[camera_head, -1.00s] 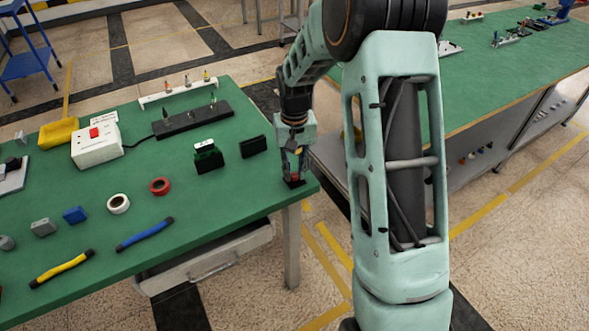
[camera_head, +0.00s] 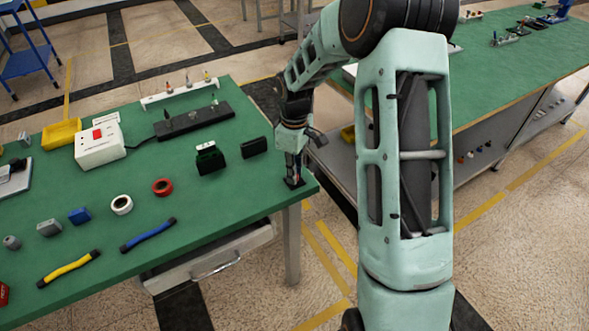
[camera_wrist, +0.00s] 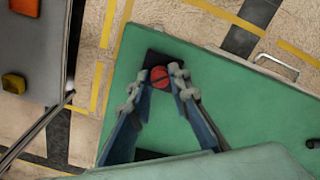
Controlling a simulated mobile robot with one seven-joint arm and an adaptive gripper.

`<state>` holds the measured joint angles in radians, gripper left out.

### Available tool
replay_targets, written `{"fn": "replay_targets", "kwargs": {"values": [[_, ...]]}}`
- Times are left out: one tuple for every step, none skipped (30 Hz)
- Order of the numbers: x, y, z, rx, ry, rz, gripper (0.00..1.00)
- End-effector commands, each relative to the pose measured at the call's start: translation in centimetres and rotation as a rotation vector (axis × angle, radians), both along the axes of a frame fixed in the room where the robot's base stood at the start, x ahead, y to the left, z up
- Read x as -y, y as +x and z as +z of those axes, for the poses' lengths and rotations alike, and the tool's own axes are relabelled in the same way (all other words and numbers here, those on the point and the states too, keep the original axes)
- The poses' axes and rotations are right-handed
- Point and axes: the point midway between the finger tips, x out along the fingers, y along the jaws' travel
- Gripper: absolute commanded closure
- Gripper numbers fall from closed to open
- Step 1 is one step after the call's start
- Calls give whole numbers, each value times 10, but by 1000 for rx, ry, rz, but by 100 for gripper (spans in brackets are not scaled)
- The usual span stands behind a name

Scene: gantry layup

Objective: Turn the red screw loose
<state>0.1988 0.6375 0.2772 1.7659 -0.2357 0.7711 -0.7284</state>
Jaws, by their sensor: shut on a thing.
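The red screw (camera_wrist: 161,77) shows its round slotted head in the wrist view, on a small dark base (camera_wrist: 160,62) near a corner of the green table. My gripper (camera_wrist: 162,84) points down with its two fingers on either side of the red head, shut on it. In the head view my gripper (camera_head: 294,172) is over the dark base (camera_head: 294,184) at the table's right front corner. There the fingers hide most of the screw.
The green table (camera_head: 225,200) also holds a black block (camera_head: 254,147), a dark green block (camera_head: 209,158), tape rolls (camera_head: 162,187) and a white box with a red button (camera_head: 98,146). A drawer (camera_head: 212,262) sits below the front edge.

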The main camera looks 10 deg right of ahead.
Motion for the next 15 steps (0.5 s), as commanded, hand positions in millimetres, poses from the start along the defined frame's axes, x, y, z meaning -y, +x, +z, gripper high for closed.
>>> {"fn": "replay_targets", "kwargs": {"values": [[0,1,3,3,1,42,100],[0,1,3,3,0,71,100],[0,1,3,3,0,109,100],[0,1,3,3,0,138,100],[0,1,3,3,0,166,100],[0,1,3,3,1,202,100],[0,1,3,3,1,229,100],[0,1,3,3,1,256,100],[0,1,3,3,1,290,100],[0,1,3,3,1,316,100],[0,1,3,4,1,340,100],[0,1,3,4,1,372,100],[0,1,3,4,0,395,100],[0,1,3,4,0,415,100],[0,1,3,4,0,441,100]]}}
